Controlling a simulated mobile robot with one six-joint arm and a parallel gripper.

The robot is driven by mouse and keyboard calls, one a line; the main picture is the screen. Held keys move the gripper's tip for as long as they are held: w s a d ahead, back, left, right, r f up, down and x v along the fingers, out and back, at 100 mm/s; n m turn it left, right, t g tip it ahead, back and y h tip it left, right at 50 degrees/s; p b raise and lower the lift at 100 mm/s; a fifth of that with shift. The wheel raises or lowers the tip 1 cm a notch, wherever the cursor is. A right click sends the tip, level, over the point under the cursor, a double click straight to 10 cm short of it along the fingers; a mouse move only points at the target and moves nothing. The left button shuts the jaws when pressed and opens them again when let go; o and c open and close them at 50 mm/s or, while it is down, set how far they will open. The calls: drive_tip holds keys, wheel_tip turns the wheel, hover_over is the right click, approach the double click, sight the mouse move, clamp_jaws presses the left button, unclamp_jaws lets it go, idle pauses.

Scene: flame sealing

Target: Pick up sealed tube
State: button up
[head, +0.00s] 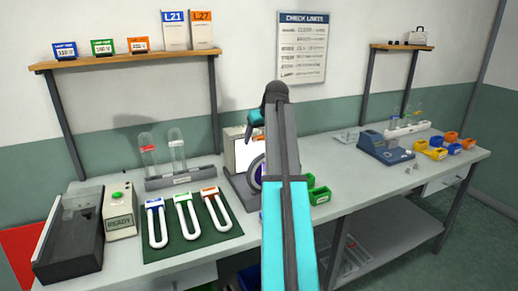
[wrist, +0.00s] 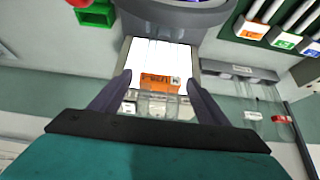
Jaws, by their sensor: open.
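In the wrist view my gripper (wrist: 159,81) is open, with one dark finger on each side. A clear glass shape (wrist: 158,104) shows between the fingers, with an orange label (wrist: 160,82) just beyond it. I cannot tell whether the label is on the glass, or whether the fingers touch it. A bright white panel (wrist: 150,52) lies behind. In the head view my arm covers the middle of the bench, and this glass is hidden. Two clear tubes stand upright in a grey rack (head: 182,177): one with a red label (head: 148,148), one with a white label (head: 178,144).
A green mat (head: 180,242) holds three U-shaped pieces with blue, green and orange ends. A READY box (head: 121,212) and dark tray (head: 70,240) stand left. A white-panelled device (head: 238,158) is beside my arm. A blue instrument (head: 385,147) and coloured bins (head: 437,153) stand right.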

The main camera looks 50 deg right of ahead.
drive_tip(key=shift+w+d+f, duration=0.1)
drive_tip(key=shift+w+f, duration=0.1)
drive_tip(key=shift+f, duration=0.15)
idle(0.3)
drive_tip(key=c, duration=1.3)
drive_tip(key=shift+r, duration=0.2)
drive_tip(key=shift+r+b, duration=0.7)
drive_tip(key=shift+r, duration=4.15)
